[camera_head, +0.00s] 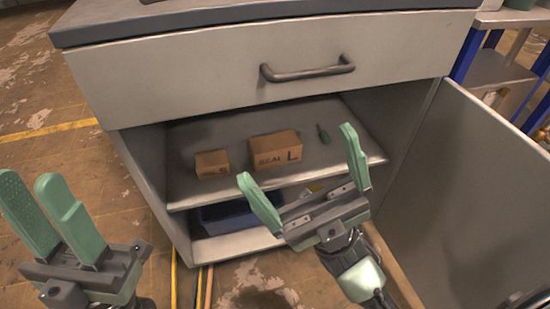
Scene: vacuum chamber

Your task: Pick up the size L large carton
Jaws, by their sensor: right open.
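The large carton (275,150) is a brown box marked "SEAL L" on its front. It stands on the upper shelf inside the open cabinet. A smaller brown carton (212,165) marked "S" stands to its left, apart from it. My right gripper (303,158) is open and empty in front of the shelf, with its fingers spread wide, just below and right of the large carton in the view. My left gripper (45,205) is at the lower left, outside the cabinet, with its two fingers apart and nothing between them.
The upper shelf (190,190) also holds a small green tool (323,134) right of the large carton. A blue bin (215,216) sits on the level below. A closed drawer with a handle (308,70) is above. The cabinet door (465,190) stands open on the right.

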